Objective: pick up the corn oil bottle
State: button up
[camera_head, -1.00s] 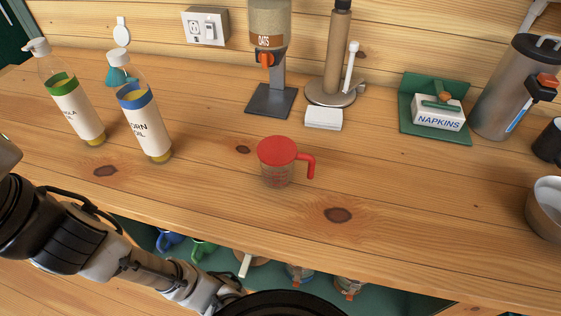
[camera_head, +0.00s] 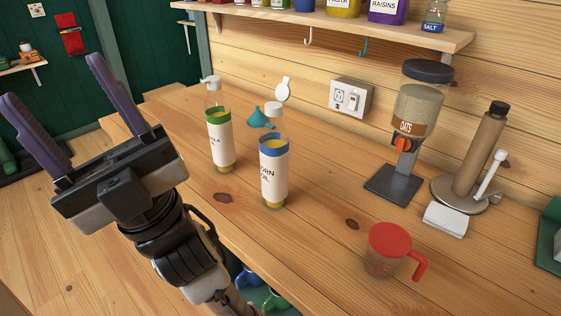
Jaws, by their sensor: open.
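The corn oil bottle (camera_head: 273,170) stands upright on the wooden counter, with a clear body, a blue band and a white label. The similar canola-type bottle with a green band (camera_head: 220,138) stands just left of and behind it. My gripper (camera_head: 50,88) is at the left, raised, with its two purple-grey fingers spread wide and pointing up and left. Nothing is between the fingers. The gripper is apart from both bottles, to the left of them and off the counter's front edge.
A red-lidded measuring cup (camera_head: 386,254) stands right of the corn oil. A teal funnel (camera_head: 258,118) is behind the bottles. An oats dispenser (camera_head: 418,110) and a paper towel holder (camera_head: 474,160) stand farther right. A shelf (camera_head: 340,27) hangs above. Counter in front of the bottles is clear.

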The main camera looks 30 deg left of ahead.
aim_at(273, 133)
jog(key=j+u, duration=0.1)
jog(key=u, duration=0.6)
